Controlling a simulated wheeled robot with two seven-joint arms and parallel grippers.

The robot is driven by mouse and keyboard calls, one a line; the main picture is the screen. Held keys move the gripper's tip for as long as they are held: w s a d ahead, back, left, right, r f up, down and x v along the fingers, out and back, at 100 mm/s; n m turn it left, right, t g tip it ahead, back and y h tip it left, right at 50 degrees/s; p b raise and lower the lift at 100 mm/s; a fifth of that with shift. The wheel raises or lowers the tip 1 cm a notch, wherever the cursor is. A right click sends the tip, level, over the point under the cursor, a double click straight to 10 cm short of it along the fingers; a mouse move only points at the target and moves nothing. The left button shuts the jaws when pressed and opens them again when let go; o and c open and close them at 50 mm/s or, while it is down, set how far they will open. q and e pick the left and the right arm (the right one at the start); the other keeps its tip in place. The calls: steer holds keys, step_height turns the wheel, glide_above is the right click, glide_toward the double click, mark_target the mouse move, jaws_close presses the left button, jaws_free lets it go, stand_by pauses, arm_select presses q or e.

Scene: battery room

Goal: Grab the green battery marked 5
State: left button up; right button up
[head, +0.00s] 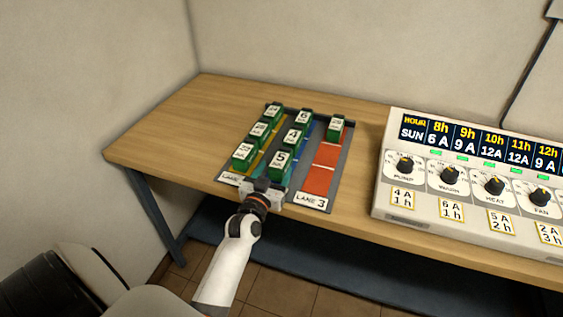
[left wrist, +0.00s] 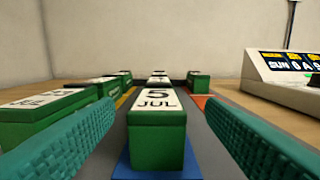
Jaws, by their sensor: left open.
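The green battery marked 5 (head: 280,164) stands at the near end of the middle, blue lane of the grey rack. In the left wrist view this battery (left wrist: 157,138) shows its white label "5 JUL" in the centre. My left gripper (head: 262,187) is just in front of it at the rack's near edge. In the left wrist view its two teal fingers (left wrist: 160,140) are apart, one on each side of the battery, with gaps between. My right gripper is not in view.
Batteries marked 4 (head: 293,138) and 6 (head: 302,117) stand behind in the same lane. Several green batteries (head: 243,153) fill the left, yellow lane. One battery (head: 337,126) stands at the back of red lane 3. A control panel (head: 460,185) is on the table's right.

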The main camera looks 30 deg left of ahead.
mark_target(281, 157)
arm_select(q)
steer(key=shift+w+a, duration=0.15)
steer(key=shift+w, duration=0.55)
steer(key=x, duration=0.4)
steer(key=shift+w+a+p, duration=0.15)
steer(key=shift+w+p, duration=0.05)
steer(key=shift+p, duration=0.15)
steer(key=shift+w+a, duration=0.1)
steer(key=shift+w, duration=0.2)
steer(key=shift+c, duration=0.5)
steer(key=shift+s, duration=0.1)
steer(key=shift+c, duration=1.4)
steer(key=c, duration=0.9)
steer(key=shift+r, duration=0.1)
jaws_close()
